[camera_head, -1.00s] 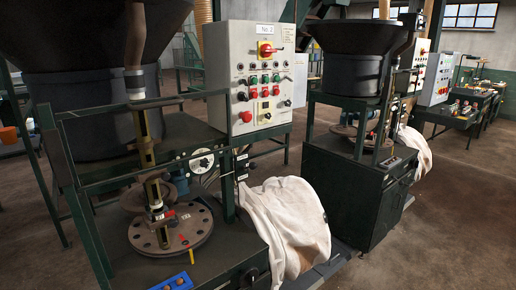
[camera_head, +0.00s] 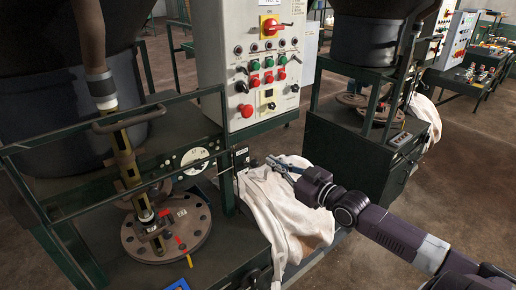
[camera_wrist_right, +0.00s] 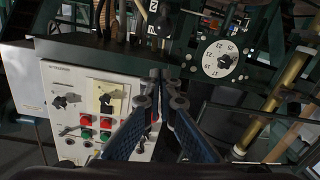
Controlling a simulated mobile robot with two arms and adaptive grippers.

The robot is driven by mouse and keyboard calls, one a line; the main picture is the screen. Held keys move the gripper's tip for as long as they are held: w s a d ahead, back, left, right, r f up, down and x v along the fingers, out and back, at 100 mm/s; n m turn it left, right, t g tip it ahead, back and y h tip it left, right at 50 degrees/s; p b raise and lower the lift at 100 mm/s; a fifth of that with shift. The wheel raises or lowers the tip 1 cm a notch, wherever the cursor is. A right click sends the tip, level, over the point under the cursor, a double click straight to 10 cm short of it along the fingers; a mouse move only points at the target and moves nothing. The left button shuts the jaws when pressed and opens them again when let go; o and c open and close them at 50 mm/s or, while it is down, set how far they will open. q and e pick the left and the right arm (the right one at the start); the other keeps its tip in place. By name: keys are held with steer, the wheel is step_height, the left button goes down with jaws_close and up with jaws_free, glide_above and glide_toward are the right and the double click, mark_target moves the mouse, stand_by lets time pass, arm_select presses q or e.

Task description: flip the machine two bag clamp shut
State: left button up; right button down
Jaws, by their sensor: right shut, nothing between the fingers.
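The machine marked No. 2, with its grey control panel (camera_head: 262,70), stands in the middle of the head view. My right gripper (camera_head: 273,163) is shut and empty at the top of the bag, right of small dark fittings (camera_head: 241,157) with a white label on the frame. In the right wrist view its blue fingers (camera_wrist_right: 165,88) meet at the tips, below a black knob (camera_wrist_right: 161,26) and white number labels. I cannot tell which fitting is the bag clamp or its position.
A round flanged plate (camera_head: 170,232) with red and yellow handles sits on the left bench. A white dial (camera_head: 194,160) is left of the fittings; it also shows in the wrist view (camera_wrist_right: 220,59). Green frame rails surround the bench. A second machine (camera_head: 355,150) stands to the right.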

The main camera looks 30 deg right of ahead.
steer(key=p, duration=0.2)
glide_above(256, 165)
steer(key=w, duration=0.2)
steer(key=shift+s+a+r, duration=0.25)
steer(key=shift+a+r, duration=0.05)
steer(key=shift+a, duration=0.1)
steer(key=f, duration=0.1)
steer(key=s+f, duration=0.1)
steer(key=shift+d+f, duration=0.3)
arm_select(q)
steer(key=shift+s+r, duration=0.25)
steer(key=shift+r, duration=0.95)
arm_select(e)
steer(key=shift+s+d+f, duration=0.15)
steer(key=shift+s+f, duration=0.2)
steer(key=shift+f, duration=0.25)
arm_select(q)
steer(key=shift+f, duration=0.15)
arm_select(e)
steer(key=shift+f, duration=0.1)
